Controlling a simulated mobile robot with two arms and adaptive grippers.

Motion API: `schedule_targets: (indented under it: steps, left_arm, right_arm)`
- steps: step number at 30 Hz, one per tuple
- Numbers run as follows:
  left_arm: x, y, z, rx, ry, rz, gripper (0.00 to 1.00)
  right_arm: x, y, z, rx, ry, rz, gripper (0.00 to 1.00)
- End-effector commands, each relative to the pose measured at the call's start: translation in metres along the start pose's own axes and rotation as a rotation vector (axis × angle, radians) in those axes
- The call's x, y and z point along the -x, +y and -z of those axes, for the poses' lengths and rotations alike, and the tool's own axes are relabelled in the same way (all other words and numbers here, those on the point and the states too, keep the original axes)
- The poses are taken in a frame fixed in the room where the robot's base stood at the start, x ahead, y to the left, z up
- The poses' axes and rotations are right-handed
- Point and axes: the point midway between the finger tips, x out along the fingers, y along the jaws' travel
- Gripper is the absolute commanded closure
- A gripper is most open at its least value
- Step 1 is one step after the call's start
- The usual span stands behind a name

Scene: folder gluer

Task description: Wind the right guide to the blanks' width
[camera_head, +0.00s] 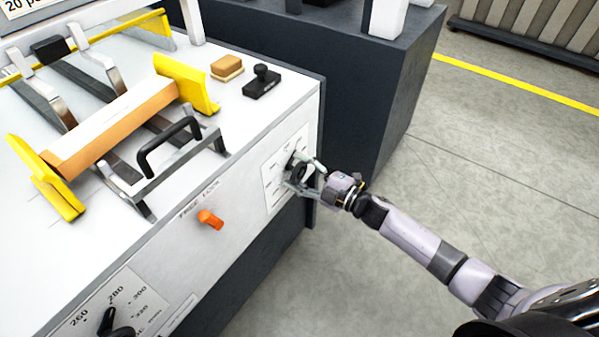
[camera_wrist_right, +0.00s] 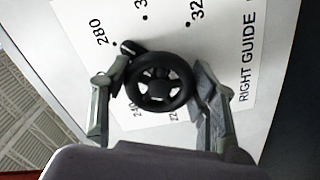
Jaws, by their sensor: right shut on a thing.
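My right gripper (camera_head: 304,174) is shut on the black right guide handwheel (camera_wrist_right: 160,82) on the machine's side panel. In the right wrist view a finger stands on each side of the wheel. The wheel's small black pointer lies close to the 280 mark of the RIGHT GUIDE dial plate (camera_wrist_right: 205,55). The stack of blanks (camera_head: 112,122), white on top with orange-brown sides, lies between two yellow guides. The right guide (camera_head: 190,84) is by its far right end, the left guide (camera_head: 44,182) by its near left end. I cannot tell whether either touches it.
An orange lever (camera_head: 210,219) sits on the front panel. A second black knob (camera_head: 112,324) with a numbered dial is at lower left. A black-handled bar (camera_head: 168,146), a sponge-like block (camera_head: 227,68) and a black stamp (camera_head: 262,82) are on the machine top. Floor at right is clear.

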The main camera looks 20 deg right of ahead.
Motion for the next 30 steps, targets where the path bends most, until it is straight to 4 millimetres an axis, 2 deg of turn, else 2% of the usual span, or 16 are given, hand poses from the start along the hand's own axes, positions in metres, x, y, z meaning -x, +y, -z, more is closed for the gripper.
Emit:
schedule_targets:
  steps: [9, 22, 23, 30]
  left_arm:
    - [0.0065, -0.0004, 0.0022, -0.001, 0.001, 0.001, 0.60]
    - [0.0075, -0.0017, 0.0058, -0.002, 0.008, 0.003, 0.60]
    - [0.0075, -0.0017, 0.0061, -0.002, 0.008, 0.003, 0.60]
    - [0.0076, -0.0019, 0.0073, -0.002, 0.011, 0.003, 0.60]
  right_arm:
    - [0.0003, -0.0007, -0.0005, 0.084, -0.001, 0.001, 0.73]
    - [0.0003, -0.0007, -0.0004, 0.092, -0.001, 0.002, 0.73]
    - [0.0003, -0.0007, -0.0003, 0.092, -0.001, 0.002, 0.45]
    - [0.0003, -0.0004, -0.0002, 0.092, -0.001, 0.001, 0.29]
